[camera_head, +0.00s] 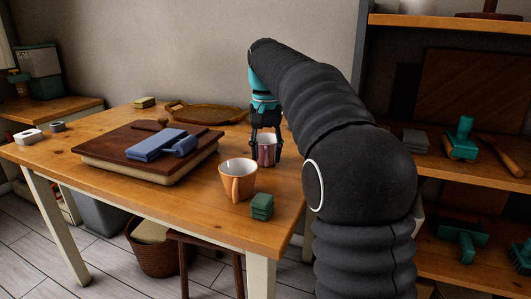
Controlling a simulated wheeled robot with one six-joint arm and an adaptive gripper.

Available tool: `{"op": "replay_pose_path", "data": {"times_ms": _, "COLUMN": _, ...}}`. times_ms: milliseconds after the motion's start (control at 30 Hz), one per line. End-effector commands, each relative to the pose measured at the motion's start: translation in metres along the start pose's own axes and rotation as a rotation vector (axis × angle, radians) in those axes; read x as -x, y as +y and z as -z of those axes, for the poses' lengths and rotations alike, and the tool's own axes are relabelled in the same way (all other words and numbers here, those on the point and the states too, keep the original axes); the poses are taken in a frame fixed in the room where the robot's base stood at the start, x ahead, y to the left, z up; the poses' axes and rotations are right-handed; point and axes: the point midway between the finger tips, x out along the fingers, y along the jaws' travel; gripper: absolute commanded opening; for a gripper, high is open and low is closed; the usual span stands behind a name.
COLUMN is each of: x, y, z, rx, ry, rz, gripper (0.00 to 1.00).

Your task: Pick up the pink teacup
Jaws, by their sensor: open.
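A pink teacup (266,150) stands upright on the wooden table (200,202), towards its right side. My gripper (265,146) points down over it from behind and above, with its open fingers reaching down on either side of the cup. I cannot tell whether the fingers touch the cup. My arm comes in from the right and hides part of the area beside it.
An orange mug (238,180) and a green block (262,207) stand just in front. A dark board (120,151) bearing a blue item (157,145) lies to the left. A wicker tray (195,112) lies behind. Shelves (465,172) stand on the right.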

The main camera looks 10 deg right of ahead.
Motion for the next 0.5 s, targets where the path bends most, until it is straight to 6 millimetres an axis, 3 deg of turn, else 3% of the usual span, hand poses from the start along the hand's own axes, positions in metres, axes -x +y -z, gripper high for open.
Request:
{"op": "replay_pose_path", "data": {"times_ms": 200, "x": -0.027, "y": 0.000, "z": 0.001, "rx": 0.000, "ry": -0.001, "rz": -0.001, "gripper": 0.44}}
{"op": "replay_pose_path", "data": {"times_ms": 500, "x": -0.029, "y": 0.000, "z": 0.001, "rx": 0.000, "ry": 0.001, "rz": 0.000, "gripper": 0.41}}
